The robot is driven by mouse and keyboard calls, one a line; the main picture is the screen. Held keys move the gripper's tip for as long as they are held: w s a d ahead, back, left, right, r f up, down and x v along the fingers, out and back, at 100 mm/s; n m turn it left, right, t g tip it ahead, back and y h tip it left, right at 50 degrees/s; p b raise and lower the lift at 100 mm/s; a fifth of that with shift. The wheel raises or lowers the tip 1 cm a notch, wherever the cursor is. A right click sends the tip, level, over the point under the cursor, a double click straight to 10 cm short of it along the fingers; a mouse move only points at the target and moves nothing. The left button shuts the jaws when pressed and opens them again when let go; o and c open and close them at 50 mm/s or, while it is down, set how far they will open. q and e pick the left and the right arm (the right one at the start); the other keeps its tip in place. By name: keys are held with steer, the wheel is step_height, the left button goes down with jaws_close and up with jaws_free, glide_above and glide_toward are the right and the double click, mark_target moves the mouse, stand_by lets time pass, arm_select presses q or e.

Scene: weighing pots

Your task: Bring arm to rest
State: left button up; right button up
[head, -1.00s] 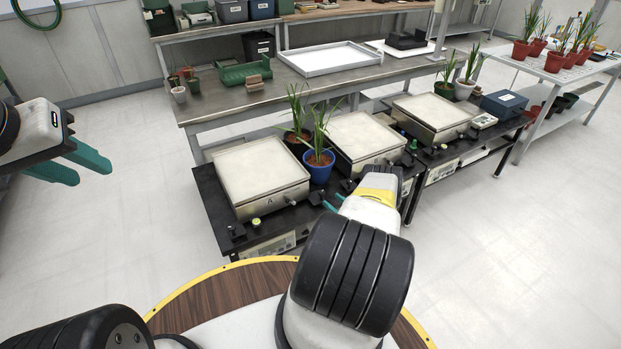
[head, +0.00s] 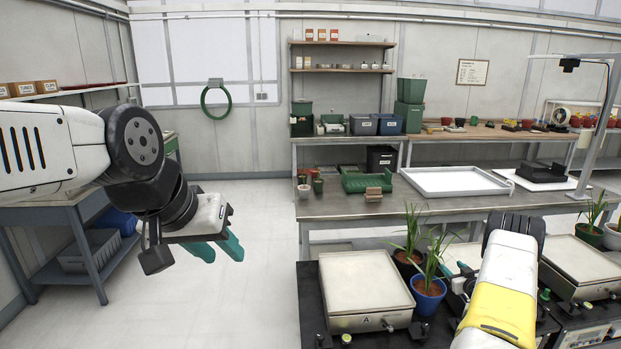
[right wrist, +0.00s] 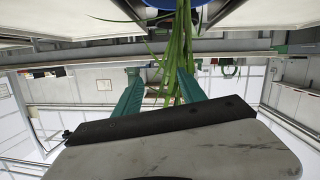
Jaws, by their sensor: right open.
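My left gripper (head: 218,247) hangs at the left in the head view, its two teal fingers apart with nothing between them, over bare floor. My right arm comes in from the lower right; its forearm largely hides the right gripper, with a bit of teal finger showing. In the right wrist view the right gripper (right wrist: 158,88) is open. Long green leaves of the plant in the blue pot (head: 428,296) show between its fingers there; I cannot tell whether they touch. The blue pot also shows at that view's top edge (right wrist: 173,4).
Scale A (head: 365,284) is left of the blue pot, and a dark pot (head: 408,262) stands behind it. Another scale (head: 580,262) is at the right. A bench with a white tray (head: 455,181) is behind. A blue-grey table (head: 75,232) stands under my left arm; floor between is clear.

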steer(key=a+r+m+g+h, duration=0.15)
steer(key=a+r, duration=0.25)
steer(key=r, duration=1)
steer(key=a+r+m+g+h, duration=0.15)
steer(key=a+r, duration=0.25)
steer(key=r, duration=1)
steer(key=s+a+r+g+y, duration=0.1)
steer(key=s+a+r+g, duration=0.1)
steer(key=s+a+r, duration=0.6)
steer(key=s+a+r+g+y, duration=0.1)
steer(key=s+a+r, duration=0.4)
steer(key=s+a, duration=0.55)
steer(key=s+a+f+g+y, duration=0.1)
steer(key=s+a, duration=0.4)
steer(key=s, duration=0.7)
steer(key=s+a+f+n+g+y, duration=0.1)
steer(key=s+a+g+y, duration=0.1)
steer(key=s+a, duration=0.4)
steer(key=s, duration=0.5)
steer(key=shift+s+n, duration=0.3)
steer(key=shift+s, duration=0.1)
